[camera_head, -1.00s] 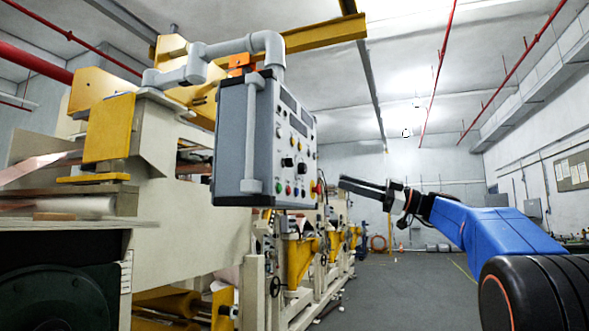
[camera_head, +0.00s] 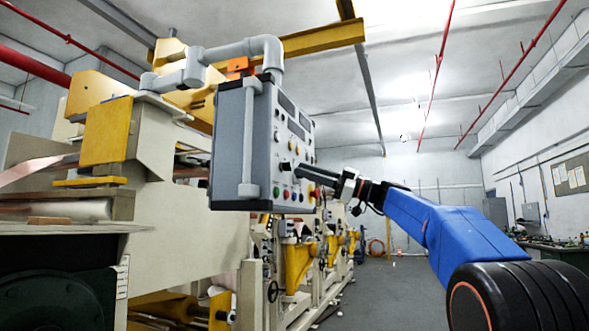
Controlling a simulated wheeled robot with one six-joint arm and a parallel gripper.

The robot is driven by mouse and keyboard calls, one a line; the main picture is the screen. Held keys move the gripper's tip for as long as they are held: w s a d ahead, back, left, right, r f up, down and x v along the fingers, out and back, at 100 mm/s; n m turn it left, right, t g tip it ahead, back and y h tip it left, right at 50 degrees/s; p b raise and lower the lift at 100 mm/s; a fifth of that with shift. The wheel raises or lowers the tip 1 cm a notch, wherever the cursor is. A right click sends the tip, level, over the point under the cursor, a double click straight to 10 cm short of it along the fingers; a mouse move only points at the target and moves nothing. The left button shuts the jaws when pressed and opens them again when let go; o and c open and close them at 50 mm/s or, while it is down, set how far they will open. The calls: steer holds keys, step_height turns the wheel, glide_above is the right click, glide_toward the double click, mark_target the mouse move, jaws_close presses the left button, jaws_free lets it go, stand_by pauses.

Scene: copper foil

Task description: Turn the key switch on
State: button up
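The grey control panel box (camera_head: 228,150) hangs from a grey pipe arm, its light front face turned to the right. Its face carries dark displays, black knobs and a lower row of coloured buttons. A black knob (camera_head: 285,165) shows on the face; which control is the key switch is too small to tell. My gripper (camera_head: 299,168) reaches in from the right, its dark fingertips at the middle of the face and overlapping a knob area there. Whether it touches or holds anything, and how far the fingers are apart, cannot be made out.
A large cream and yellow machine (camera_head: 190,240) fills the left and runs back behind the panel. A yellow beam (camera_head: 320,36) passes above the panel. The grey floor (camera_head: 385,290) below my arm is clear. A cluttered bench (camera_head: 550,250) stands at the right.

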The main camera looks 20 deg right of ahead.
mark_target(286, 167)
steer(key=shift+x, duration=2.05)
steer(key=shift+f, duration=0.1)
jaws_close()
steer(key=shift+m, duration=0.4)
steer(key=m+t+h, duration=0.1)
steer(key=m+t, duration=0.1)
steer(key=m, duration=0.3)
steer(key=m+t+h, duration=0.2)
steer(key=m, duration=0.3)
steer(key=m+t+h, duration=0.2)
steer(key=m+t, duration=0.1)
steer(key=m, duration=0.3)
steer(key=shift+s+a, duration=0.1)
steer(key=shift+s, duration=0.1)
steer(key=shift+m, duration=0.5)
